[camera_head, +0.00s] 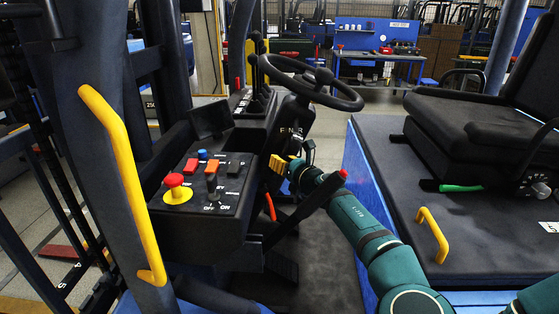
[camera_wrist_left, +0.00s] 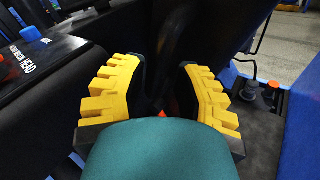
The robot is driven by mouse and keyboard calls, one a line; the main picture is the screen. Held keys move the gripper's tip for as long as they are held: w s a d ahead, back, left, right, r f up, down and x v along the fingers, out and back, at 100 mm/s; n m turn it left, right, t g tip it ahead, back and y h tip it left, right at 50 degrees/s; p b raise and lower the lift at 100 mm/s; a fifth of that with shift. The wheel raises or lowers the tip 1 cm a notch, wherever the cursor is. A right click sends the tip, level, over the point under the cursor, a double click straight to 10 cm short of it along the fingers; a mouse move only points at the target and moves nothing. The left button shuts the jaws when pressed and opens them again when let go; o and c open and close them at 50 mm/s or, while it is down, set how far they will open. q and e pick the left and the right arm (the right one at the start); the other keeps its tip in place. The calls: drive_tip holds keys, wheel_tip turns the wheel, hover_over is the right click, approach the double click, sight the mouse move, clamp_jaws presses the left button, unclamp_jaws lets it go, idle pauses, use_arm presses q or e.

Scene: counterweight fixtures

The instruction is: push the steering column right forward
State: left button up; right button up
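The dark steering column (camera_head: 292,118) rises in the middle of the head view, with F, N, R letters on its face. The black steering wheel (camera_head: 345,98) sits tilted on top. My left gripper (camera_head: 280,166), with yellow fingers, is low at the column's near side; I cannot tell whether it touches. In the left wrist view its fingers (camera_wrist_left: 160,66) stand apart, with a dark surface beyond and between them. A dark bar with a red end (camera_head: 343,174) crosses near my left wrist. My right gripper is out of view.
A control panel (camera_head: 222,188) with a red knob (camera_head: 175,181) and several coloured switches stands left of the gripper. A yellow grab handle (camera_head: 122,170) is farther left. The black seat (camera_head: 465,122) and a yellow handle (camera_head: 434,236) are at right. Dark floor lies below the column.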

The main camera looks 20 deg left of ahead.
use_arm(q)
drive_tip(key=v, duration=1)
